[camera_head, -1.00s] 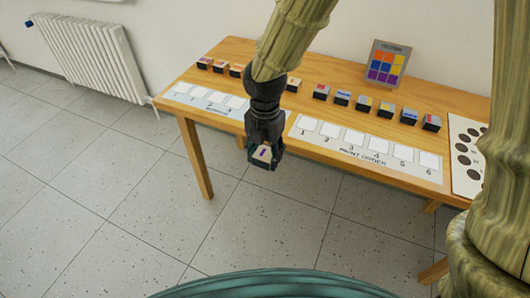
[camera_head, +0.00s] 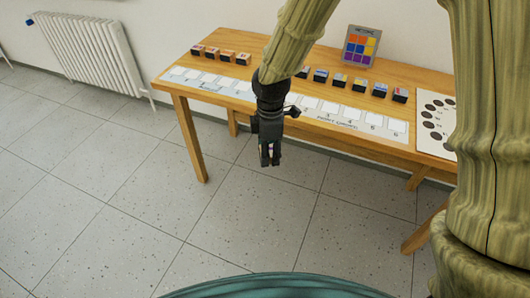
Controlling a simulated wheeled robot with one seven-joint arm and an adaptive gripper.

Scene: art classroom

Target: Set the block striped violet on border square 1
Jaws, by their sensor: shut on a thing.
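My gripper (camera_head: 269,160) hangs in front of the table's front edge, above the floor, with its fingers pointing down. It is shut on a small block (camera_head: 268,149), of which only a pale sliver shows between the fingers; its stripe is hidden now. The left paper strip (camera_head: 206,86) lies along the table's front edge, with a row of white squares; its lettering is too small to read surely. Its leftmost white square (camera_head: 177,71) looks empty. My gripper is to the right of that square and nearer to me.
The wooden table (camera_head: 165,82) also bears a second strip (camera_head: 340,122) marked print order. Blocks stand behind the strips, at left (camera_head: 212,52) and right (camera_head: 340,80). A colour-grid board (camera_head: 361,46) stands at the back. A radiator (camera_head: 85,50) is at left; the floor in front is clear.

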